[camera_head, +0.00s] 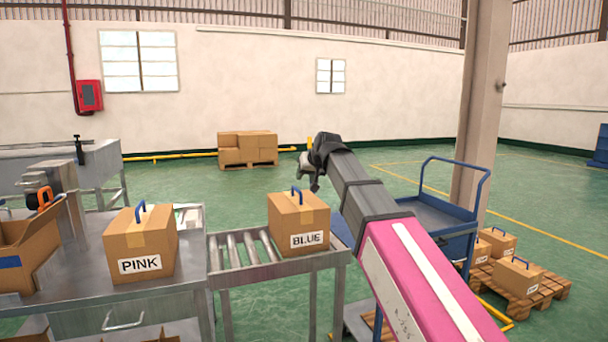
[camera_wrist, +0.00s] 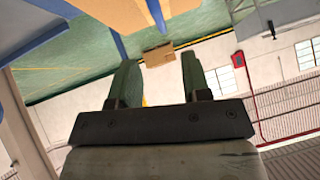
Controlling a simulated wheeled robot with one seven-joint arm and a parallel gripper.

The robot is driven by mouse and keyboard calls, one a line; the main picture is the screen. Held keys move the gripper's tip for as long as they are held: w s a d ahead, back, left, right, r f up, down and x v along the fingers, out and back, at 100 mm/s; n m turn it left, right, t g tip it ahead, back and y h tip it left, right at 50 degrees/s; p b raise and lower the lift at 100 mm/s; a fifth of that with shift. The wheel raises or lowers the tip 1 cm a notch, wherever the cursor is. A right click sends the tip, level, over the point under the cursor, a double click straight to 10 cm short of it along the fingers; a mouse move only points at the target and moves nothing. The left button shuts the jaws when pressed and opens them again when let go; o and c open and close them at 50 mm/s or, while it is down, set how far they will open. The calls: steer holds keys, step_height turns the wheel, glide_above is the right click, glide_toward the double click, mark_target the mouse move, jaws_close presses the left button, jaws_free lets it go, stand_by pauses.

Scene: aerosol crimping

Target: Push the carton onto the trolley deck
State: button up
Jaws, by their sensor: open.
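The carton labelled BLUE (camera_head: 298,222) stands upright at the right end of the roller conveyor (camera_head: 240,252). It has a tape strip and a blue handle on top. The blue trolley (camera_head: 438,214) stands to the right, its deck partly hidden behind my arm. My gripper (camera_head: 312,178) is just behind and above the carton's right side in the head view, and whether it touches cannot be told. In the wrist view my gripper (camera_wrist: 160,65) is open with nothing between its fingers. A carton face with a blue handle (camera_wrist: 118,12) fills the top there.
A carton labelled PINK (camera_head: 140,244) stands on the metal table (camera_head: 100,285) at left. Cartons lie on a pallet (camera_head: 535,298) by the pillar (camera_head: 480,100) at right. More stacked cartons (camera_head: 247,147) stand at the back. The green floor behind the conveyor is clear.

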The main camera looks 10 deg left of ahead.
mark_target(296, 188)
steer(key=shift+w+a, duration=0.1)
stand_by(0.3)
steer(key=x, duration=1)
steer(key=shift+w+a+f, duration=0.15)
steer(key=shift+a+f, duration=0.05)
steer(key=shift+f, duration=0.05)
jaws_close()
stand_by(1.2)
